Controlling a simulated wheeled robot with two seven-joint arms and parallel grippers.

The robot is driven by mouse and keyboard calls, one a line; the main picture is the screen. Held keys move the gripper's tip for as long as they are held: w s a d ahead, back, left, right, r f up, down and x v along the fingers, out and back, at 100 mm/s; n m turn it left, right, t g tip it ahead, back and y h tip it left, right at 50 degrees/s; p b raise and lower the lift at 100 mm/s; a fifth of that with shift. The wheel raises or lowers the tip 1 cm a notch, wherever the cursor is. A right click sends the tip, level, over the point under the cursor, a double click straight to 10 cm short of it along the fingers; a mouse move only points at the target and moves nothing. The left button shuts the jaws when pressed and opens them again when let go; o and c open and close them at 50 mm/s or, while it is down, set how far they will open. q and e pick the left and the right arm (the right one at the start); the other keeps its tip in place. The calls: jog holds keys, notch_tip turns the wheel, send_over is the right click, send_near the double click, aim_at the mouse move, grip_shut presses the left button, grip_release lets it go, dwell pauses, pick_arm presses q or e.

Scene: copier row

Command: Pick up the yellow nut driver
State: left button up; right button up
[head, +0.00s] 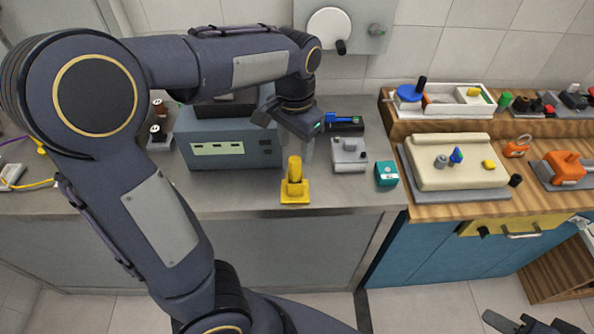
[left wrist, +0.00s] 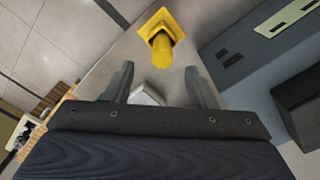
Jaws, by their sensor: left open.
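The yellow nut driver (head: 294,172) stands upright on a square yellow base (head: 295,196) near the front edge of the grey counter. It also shows in the left wrist view (left wrist: 162,48), ahead of the fingers near the top. My left gripper (head: 295,142) is open and empty, above and behind the nut driver and apart from it. Its two fingers (left wrist: 160,88) stand wide apart in the left wrist view. My right gripper (head: 530,323) shows only in part at the bottom right corner, far from the nut driver; its jaw state is unclear.
A grey-blue box (head: 225,150) stands left of the nut driver. A grey device (head: 349,155) and a teal block (head: 386,173) stand to its right. A wooden counter (head: 430,210) with a cream tray (head: 455,175) lies farther right. Counter beside the nut driver's base is bare.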

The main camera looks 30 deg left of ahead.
aim_at(295, 159)
pick_arm(q)
notch_tip(295, 159, down, 8)
jog(key=shift+a+r, duration=0.1)
jog(key=shift+r, duration=0.15)
jog(key=c, duration=1.1)
jog(key=shift+o, duration=0.2)
notch_tip(295, 159, up, 10)
jog(key=shift+r, duration=0.1)
jog(key=o, duration=0.4)
jog(key=shift+w, duration=0.1)
grip_shut()
